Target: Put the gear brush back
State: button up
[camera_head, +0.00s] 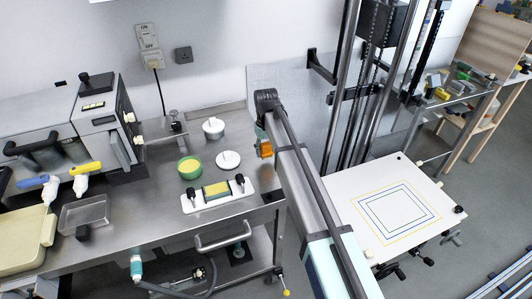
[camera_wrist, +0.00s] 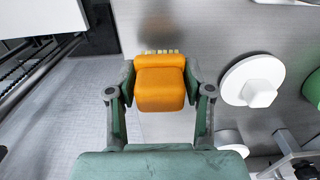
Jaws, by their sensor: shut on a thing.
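An orange block with a row of pale bristles at its far end, which looks like the gear brush (camera_wrist: 160,84), sits between the fingers of my gripper (camera_wrist: 160,88) in the wrist view. The fingers are shut on its sides. In the head view the orange brush (camera_head: 265,149) shows beside the end of my arm, above the right end of the steel bench (camera_head: 150,215). My arm hides part of the bench edge there. Whether the bristles touch anything cannot be told.
A white round lid (camera_head: 228,160), a green bowl with yellow contents (camera_head: 190,168) and a white holder with black knobs (camera_head: 190,204) stand left of my gripper. The white enlarger baseboard (camera_head: 350,205) and upright columns are to the right. The bench's right edge is close.

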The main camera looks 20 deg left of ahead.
aim_at(266, 144)
jog(key=shift+f, duration=1.15)
jog(key=shift+f, duration=0.1)
jog(key=o, duration=1.4)
jog(key=shift+o, duration=0.2)
notch_tip(266, 144, up, 12)
jog(key=shift+r+b, duration=0.15)
jog(key=shift+b, duration=1.1)
